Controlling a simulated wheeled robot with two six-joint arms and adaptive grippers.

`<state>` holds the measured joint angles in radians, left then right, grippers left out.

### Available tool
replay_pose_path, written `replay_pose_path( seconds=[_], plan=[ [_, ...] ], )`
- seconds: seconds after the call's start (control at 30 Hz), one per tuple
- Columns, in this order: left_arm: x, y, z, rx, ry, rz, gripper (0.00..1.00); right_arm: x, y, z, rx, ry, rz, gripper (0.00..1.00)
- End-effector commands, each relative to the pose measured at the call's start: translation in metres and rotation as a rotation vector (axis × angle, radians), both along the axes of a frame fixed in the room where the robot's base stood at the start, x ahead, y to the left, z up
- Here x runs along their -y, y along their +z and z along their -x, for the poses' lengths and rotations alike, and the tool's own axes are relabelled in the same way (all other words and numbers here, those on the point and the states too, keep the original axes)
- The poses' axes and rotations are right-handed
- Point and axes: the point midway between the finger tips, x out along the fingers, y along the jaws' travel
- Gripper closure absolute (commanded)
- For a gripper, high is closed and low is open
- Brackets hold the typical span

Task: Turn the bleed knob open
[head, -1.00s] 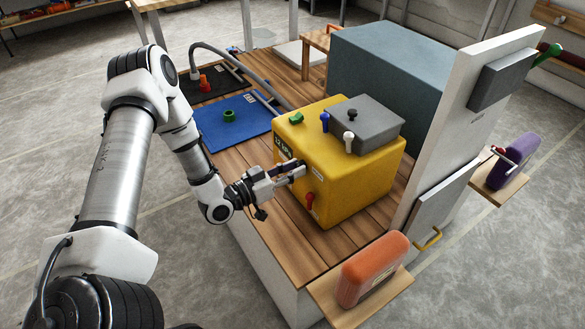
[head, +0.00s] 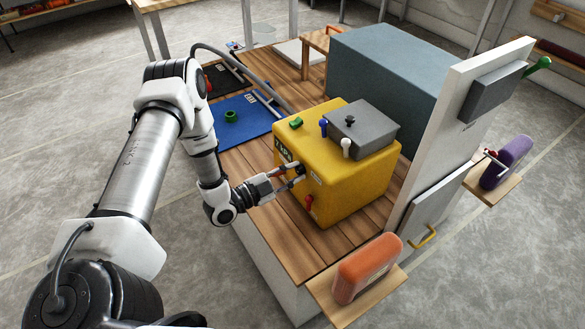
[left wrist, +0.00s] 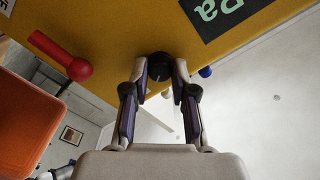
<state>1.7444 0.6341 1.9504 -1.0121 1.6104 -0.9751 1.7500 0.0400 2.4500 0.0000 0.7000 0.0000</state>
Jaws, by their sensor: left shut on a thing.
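The yellow box (head: 350,192) stands on the wooden deck with a dark display (head: 283,153) on its near face, ending in "Pa". The black round knob (left wrist: 161,68) that I take as the bleed knob sticks out of that face. My left gripper (head: 297,176) reaches it from the left. In the left wrist view my left gripper (left wrist: 160,82) is shut on the knob, one finger on each side. The fingers hide part of the knob in the head view. My right gripper is not in view.
A red lever (head: 309,202) sits low on the same face, right of the gripper. Blue and white levers (head: 346,146) and a grey block (head: 364,128) are on top. An orange case (head: 366,268) stands on a shelf in front. A blue mat (head: 246,120) lies behind left.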

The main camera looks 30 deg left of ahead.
Motion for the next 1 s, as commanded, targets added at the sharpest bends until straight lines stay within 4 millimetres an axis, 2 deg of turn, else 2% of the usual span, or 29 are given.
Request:
replay_pose_path(
  seconds=[0.03, 0.5, 1.0],
  plan=[
    [0.0, 0.003, 0.0, 0.014, -0.001, -0.04, 1.0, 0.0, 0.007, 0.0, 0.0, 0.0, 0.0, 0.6],
    [0.001, 0.002, 0.001, 0.168, -0.001, -0.41, 1.0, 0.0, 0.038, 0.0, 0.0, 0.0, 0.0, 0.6],
    [0.0, -0.001, 0.001, 0.229, -0.001, -0.56, 1.0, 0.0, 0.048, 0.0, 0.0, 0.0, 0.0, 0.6]
  ],
)
